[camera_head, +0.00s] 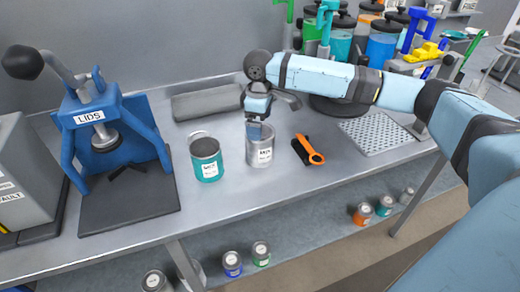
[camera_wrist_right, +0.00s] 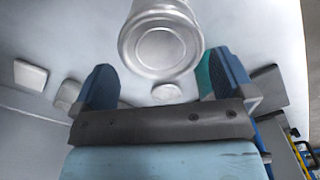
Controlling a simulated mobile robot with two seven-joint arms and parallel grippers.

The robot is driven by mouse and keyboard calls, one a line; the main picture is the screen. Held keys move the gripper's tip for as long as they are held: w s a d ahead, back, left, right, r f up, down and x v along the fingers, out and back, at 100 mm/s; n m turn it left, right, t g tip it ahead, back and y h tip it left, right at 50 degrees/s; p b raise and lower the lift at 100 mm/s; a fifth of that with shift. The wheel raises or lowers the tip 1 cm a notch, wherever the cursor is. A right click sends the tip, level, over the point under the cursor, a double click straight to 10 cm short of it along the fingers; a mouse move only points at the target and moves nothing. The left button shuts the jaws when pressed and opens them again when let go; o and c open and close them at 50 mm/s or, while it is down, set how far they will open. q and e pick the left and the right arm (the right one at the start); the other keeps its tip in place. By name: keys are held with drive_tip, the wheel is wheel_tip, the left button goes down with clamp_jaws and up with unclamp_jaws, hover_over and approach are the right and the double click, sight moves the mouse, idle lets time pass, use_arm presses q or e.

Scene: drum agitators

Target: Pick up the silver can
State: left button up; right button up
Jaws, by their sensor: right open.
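A silver can (camera_head: 260,152) with a white label stands upright on the metal bench in the head view. My right gripper (camera_head: 255,126) is at the can's top, its fingers pointing down and overlapping the rim in the picture. In the right wrist view, the silver can (camera_wrist_right: 161,42) shows its round, ringed end at the top centre. The two blue fingers of my right gripper (camera_wrist_right: 166,75) are spread wide with a gap between them. I cannot tell whether a finger touches the can. My left gripper is out of view.
A teal can (camera_head: 206,158) stands just left of the silver can. An orange-and-black tool (camera_head: 307,150) lies to its right. A blue lid press (camera_head: 110,130) stands at left, a perforated plate (camera_head: 376,132) at right. Several jars stand at the back; several small cans sit below the bench.

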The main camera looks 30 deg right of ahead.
sight(260, 146)
drive_tip(key=shift+s+f, duration=0.2)
drive_tip(key=shift+f, duration=2.85)
drive_tip(key=c, duration=0.8)
